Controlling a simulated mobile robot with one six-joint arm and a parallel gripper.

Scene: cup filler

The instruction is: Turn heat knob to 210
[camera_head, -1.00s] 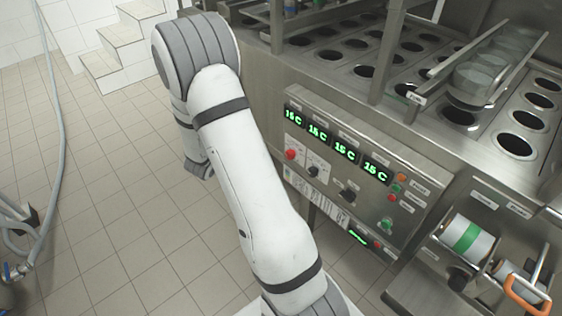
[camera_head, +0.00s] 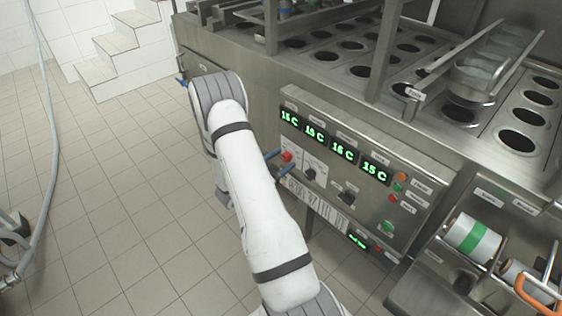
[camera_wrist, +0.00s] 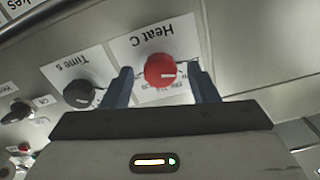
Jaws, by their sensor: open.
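The red heat knob (camera_wrist: 160,70) sits on a white plate (camera_wrist: 128,52) labelled "Heat C", which appears upside down in the wrist view. My gripper (camera_wrist: 161,80) is open, with one blue finger on each side of the red knob. There is a visible gap between the knob and each finger, so it is not held. In the head view the red knob (camera_head: 287,156) is on the left of the control panel (camera_head: 325,183), with my gripper's blue fingers (camera_head: 279,164) at it. The knob's scale is partly hidden and its setting is not readable.
A dark knob (camera_wrist: 79,94) labelled "Time" is beside the heat knob. Green displays (camera_head: 344,151) reading about 15 C run above the knobs. Coloured buttons (camera_head: 397,187) are at the panel's right.

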